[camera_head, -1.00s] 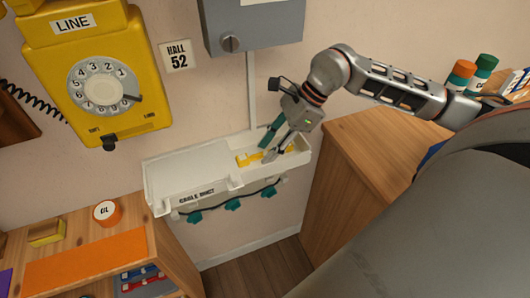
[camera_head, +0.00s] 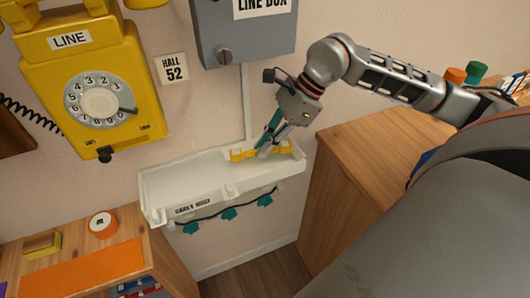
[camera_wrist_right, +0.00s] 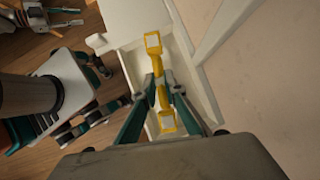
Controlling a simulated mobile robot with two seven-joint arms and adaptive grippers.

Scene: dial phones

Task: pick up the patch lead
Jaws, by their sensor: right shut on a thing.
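The yellow patch lead (camera_head: 240,155) is at the right end of the white tray (camera_head: 190,182) on the wall. In the right wrist view the lead (camera_wrist_right: 160,72) is a yellow bar with two blocky ends, each with a pale square face. My right gripper (camera_head: 266,152) reaches down into the tray and is shut on the lead's middle. In the wrist view its teal fingers (camera_wrist_right: 162,92) press on it from both sides. I cannot tell whether the lead touches the tray floor.
The grey line box (camera_head: 245,35) hangs above the tray, and the yellow dial phone (camera_head: 95,95) is left of it. A wooden cabinet (camera_head: 350,185) stands close at right. A dark cable with teal clips (camera_head: 228,213) hangs under the tray. A wooden shelf (camera_head: 150,245) is lower left.

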